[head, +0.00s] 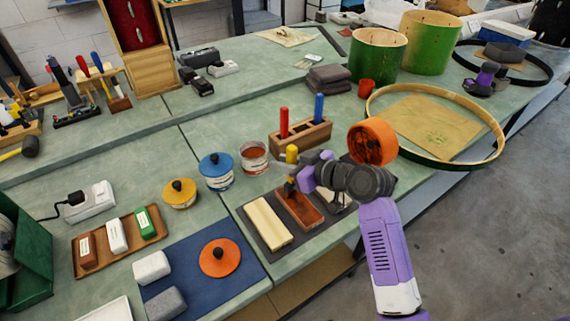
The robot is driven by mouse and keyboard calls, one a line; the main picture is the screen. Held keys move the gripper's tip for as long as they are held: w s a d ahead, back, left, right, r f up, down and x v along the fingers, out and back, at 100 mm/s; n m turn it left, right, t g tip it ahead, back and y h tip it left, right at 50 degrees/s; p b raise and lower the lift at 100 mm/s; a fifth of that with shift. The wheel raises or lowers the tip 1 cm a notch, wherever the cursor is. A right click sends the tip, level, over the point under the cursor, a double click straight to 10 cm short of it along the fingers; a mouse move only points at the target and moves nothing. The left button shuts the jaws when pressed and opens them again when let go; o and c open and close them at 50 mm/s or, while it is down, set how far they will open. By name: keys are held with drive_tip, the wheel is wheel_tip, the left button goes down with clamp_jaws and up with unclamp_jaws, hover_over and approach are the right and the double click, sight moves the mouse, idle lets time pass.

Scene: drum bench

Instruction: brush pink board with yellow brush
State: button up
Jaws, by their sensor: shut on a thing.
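My gripper (293,174) is shut on the yellow brush (291,153), held roughly upright with its yellow handle up. The brush's dark lower end is over the far end of a reddish-brown board (302,213), the nearest match to a pink board. I cannot tell whether the bristles touch it. This board lies on a dark mat (284,243), between a cream board (268,221) on the left and a pale piece on the right, mostly hidden by my arm.
A wooden holder (312,138) with a red and a blue brush stands just behind my gripper. An open tin (254,157), a blue-lidded tin (216,171) and a yellow-lidded tin (180,193) stand to the left. A large hoop (492,122) lies at right.

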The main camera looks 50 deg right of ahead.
drive_tip(key=shift+w+d, duration=0.15)
drive_tip(key=shift+w, duration=0.4)
drive_tip(key=shift+w+d, duration=0.15)
drive_tip(key=shift+w, duration=0.4)
drive_tip(key=shift+r, duration=0.1)
wheel_tip(320, 180, up, 6)
drive_tip(key=p, duration=0.5)
idle(0.5)
